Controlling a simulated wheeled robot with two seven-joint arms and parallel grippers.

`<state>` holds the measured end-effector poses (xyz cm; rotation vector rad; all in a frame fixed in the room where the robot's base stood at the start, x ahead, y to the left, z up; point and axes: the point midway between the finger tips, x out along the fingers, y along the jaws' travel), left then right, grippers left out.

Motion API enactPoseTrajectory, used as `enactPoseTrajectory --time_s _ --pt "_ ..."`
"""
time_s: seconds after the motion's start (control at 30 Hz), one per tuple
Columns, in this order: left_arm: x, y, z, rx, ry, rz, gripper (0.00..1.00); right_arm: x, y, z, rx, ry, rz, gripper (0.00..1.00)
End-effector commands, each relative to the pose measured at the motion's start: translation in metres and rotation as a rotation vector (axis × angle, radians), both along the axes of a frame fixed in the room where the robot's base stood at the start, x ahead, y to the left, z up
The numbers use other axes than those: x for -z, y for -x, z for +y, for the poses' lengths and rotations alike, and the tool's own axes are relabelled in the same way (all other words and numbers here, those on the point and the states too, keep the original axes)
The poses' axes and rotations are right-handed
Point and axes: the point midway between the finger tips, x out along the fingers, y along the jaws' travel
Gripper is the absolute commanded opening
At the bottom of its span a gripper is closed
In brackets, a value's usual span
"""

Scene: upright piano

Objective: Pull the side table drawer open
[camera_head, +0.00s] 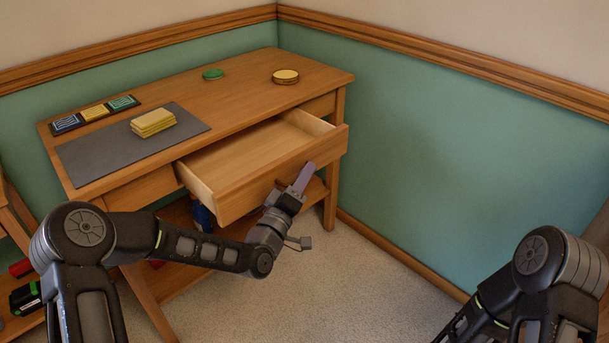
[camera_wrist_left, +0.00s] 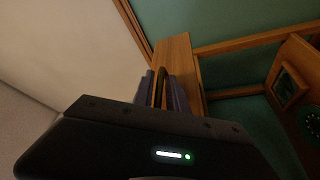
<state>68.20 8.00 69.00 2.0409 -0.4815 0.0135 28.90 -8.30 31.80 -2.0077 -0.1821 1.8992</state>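The side table (camera_head: 240,95) is wooden, and its drawer (camera_head: 265,170) stands well out from the front, with the inside visible and looking empty. The smaller front panel to its left is flush. My left gripper (camera_head: 303,178) is at the drawer's front face, its purple fingers pointing up and right. In the left wrist view a dark handle (camera_wrist_left: 161,88) lies between the fingers, which sit close on both sides. The fingers appear shut on it. The exact contact is hard to see. My right arm is at the lower right, its gripper out of view.
On the tabletop are a grey mat (camera_head: 105,155), a yellow stack (camera_head: 153,122), a tray with colored cards (camera_head: 94,112), a green disc (camera_head: 213,74) and a round yellow-topped object (camera_head: 286,76). Bare carpet (camera_head: 330,280) lies in front. The teal wall (camera_head: 450,140) is to the right.

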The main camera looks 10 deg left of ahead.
Motion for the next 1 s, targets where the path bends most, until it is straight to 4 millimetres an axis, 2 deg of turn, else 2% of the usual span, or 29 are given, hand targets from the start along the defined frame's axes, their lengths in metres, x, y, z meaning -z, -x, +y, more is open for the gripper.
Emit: enactPoseTrajectory --time_s 0.27,0.7,1.0 --pt "0.001 0.006 0.003 -0.001 -0.001 0.001 0.18 -0.001 0.000 0.000 0.000 0.000 0.001 0.36" --pt "0.015 0.065 0.024 0.000 -0.001 0.001 0.18 -0.009 0.003 0.002 -0.005 -0.004 0.004 0.36" --pt "0.017 0.072 0.026 0.000 0.000 0.000 0.18 -0.009 0.003 0.002 -0.006 -0.004 0.005 0.36"
